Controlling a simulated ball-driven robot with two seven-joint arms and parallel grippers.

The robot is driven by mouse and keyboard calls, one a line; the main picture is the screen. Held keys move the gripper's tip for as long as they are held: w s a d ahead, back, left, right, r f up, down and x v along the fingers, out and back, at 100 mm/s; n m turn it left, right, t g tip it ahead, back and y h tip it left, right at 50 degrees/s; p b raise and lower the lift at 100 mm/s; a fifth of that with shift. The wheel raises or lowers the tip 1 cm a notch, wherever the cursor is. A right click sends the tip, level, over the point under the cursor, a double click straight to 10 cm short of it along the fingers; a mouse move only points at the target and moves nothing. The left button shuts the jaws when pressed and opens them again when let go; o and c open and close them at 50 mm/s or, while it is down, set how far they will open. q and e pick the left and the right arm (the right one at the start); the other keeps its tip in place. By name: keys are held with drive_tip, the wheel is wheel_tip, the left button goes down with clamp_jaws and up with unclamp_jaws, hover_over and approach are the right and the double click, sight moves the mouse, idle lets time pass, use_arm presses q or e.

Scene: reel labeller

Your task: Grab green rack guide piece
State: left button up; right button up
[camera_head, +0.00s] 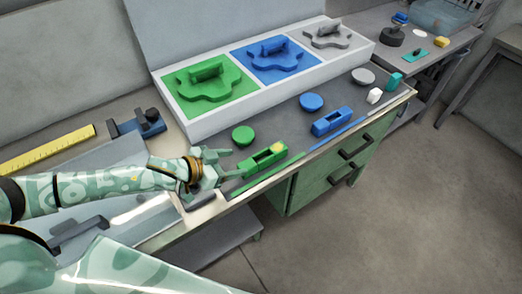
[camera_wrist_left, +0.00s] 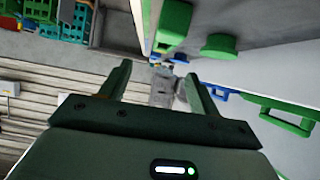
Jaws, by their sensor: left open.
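A green slotted block (camera_head: 258,162) with a yellowish round spot lies near the front edge of the grey bench top. A thin green strip (camera_head: 268,178) runs along the edge in front of it. I cannot tell for certain which is the rack guide piece. My left gripper (camera_head: 228,164) is open and empty, just left of the green block and apart from it. In the left wrist view, the open fingers (camera_wrist_left: 157,72) have nothing between them; a green block (camera_wrist_left: 173,24) and a green disc (camera_wrist_left: 219,46) show beyond. My right gripper is not in view.
A green disc (camera_head: 243,135) lies behind the block. A blue block (camera_head: 332,121) and blue disc (camera_head: 311,102) lie to the right. A white tray (camera_head: 211,121) with green, blue and grey panels stands behind. A yellow ruler (camera_head: 45,148) lies at left.

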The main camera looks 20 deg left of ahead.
sight(259, 160)
use_arm(q)
drive_tip(key=b+x, duration=0.1)
drive_tip(key=x, duration=0.5)
drive_tip(key=b+x, duration=0.1)
drive_tip(key=x, duration=0.1)
drive_tip(key=b+x, duration=0.1)
drive_tip(key=x, duration=0.2)
drive_tip(key=shift+w+a+f, duration=0.25)
drive_tip(key=shift+w+f, duration=0.05)
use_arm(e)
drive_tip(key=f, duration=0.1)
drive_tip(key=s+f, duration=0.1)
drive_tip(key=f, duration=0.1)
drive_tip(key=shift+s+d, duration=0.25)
use_arm(q)
drive_tip(key=c, duration=1)
drive_tip(key=shift+c, duration=1)
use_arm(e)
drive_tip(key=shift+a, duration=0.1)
use_arm(q)
drive_tip(key=shift+r, duration=0.15)
